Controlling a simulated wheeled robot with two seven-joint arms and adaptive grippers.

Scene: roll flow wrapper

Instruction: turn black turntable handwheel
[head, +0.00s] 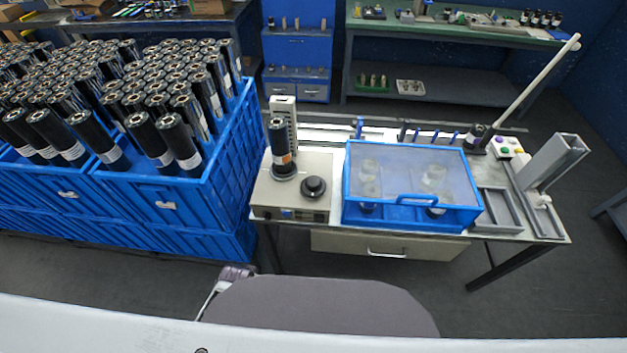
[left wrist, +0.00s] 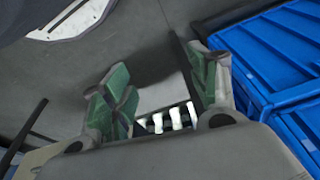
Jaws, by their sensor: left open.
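The black handwheel (head: 313,187) is a round knob on the top right of a beige turntable machine (head: 263,197). A black roll (head: 281,142) with a white and orange label stands upright on the turntable, left of and behind the handwheel. My left gripper (left wrist: 161,84) shows in the left wrist view with its green-padded fingers spread and nothing between them. It is away from the handwheel, which is not in that view. I cannot make out the left gripper clearly in the head view. My right gripper is not in view.
Blue crates (head: 232,130) full of upright black rolls stand left of the machine; blue crate walls (left wrist: 275,55) show beside my left gripper. A blue box with a clear lid (head: 405,160) sits right of the handwheel. A slanted pole (head: 535,80) rises at the bench's right.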

